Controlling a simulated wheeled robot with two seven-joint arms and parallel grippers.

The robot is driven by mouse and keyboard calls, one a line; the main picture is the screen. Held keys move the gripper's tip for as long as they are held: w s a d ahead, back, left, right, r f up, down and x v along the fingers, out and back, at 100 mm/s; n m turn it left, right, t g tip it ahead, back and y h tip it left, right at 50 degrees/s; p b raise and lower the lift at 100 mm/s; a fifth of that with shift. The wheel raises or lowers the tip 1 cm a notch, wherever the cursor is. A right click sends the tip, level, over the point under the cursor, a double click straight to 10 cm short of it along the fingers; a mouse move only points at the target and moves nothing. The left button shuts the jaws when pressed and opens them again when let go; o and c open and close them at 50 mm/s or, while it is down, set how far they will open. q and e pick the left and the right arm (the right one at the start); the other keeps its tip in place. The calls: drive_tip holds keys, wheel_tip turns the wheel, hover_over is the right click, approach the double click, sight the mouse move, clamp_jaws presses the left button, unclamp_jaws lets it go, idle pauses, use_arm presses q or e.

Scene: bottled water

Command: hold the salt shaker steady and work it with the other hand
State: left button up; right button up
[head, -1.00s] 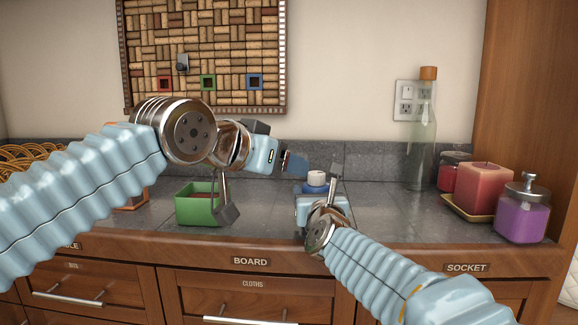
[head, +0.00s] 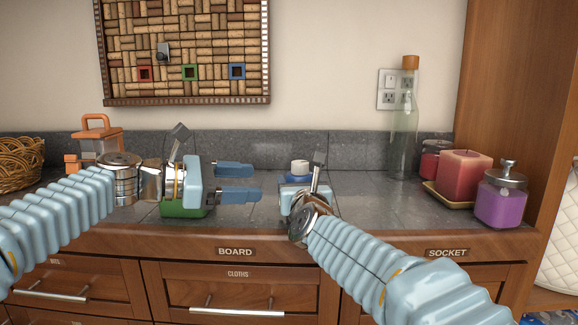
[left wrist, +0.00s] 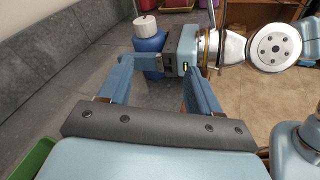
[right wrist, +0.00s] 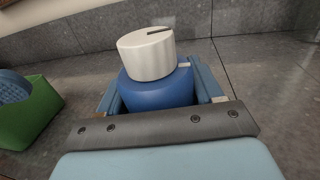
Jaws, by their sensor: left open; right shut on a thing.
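The salt shaker has a blue body (right wrist: 158,92) and a white ridged cap (right wrist: 147,55) with a dark line on top. It stands upright on the grey counter; its cap also shows in the head view (head: 300,167) and the left wrist view (left wrist: 146,26). My right gripper (head: 305,184) is shut on the blue body, one finger on each side, with the cap free above. My left gripper (head: 246,182) is open and empty, to the left of the shaker, fingers pointing right at it with a gap between.
A green box (head: 184,211) is partly hidden behind my left gripper. An orange-framed lantern (head: 97,140) and a wicker basket (head: 20,163) stand at left. A glass bottle (head: 404,130), a red candle (head: 464,174) and a purple jar (head: 501,200) stand at right.

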sight(290, 175)
use_arm(q)
drive_tip(key=w+d+n, duration=0.1)
drive_tip(key=w+d, duration=0.1)
drive_tip(key=d, duration=0.1)
drive_tip(key=w+d+r+n+h, duration=0.1)
drive_tip(key=w+d, duration=0.1)
drive_tip(key=w+d+n, duration=0.2)
drive_tip(key=d, duration=0.1)
drive_tip(key=shift+d+r+t+h, duration=0.2)
drive_tip(key=shift+d+t+h, duration=0.1)
drive_tip(key=shift+t, duration=0.1)
drive_tip(key=c, duration=1.1)
drive_tip(key=shift+o, duration=0.2)
drive_tip(key=shift+s+r+n+t, duration=0.1)
drive_tip(key=shift+n+t, duration=0.3)
drive_tip(key=shift+t, duration=0.1)
drive_tip(key=shift+n+t+y, duration=0.4)
drive_tip(key=shift+t+y, duration=0.2)
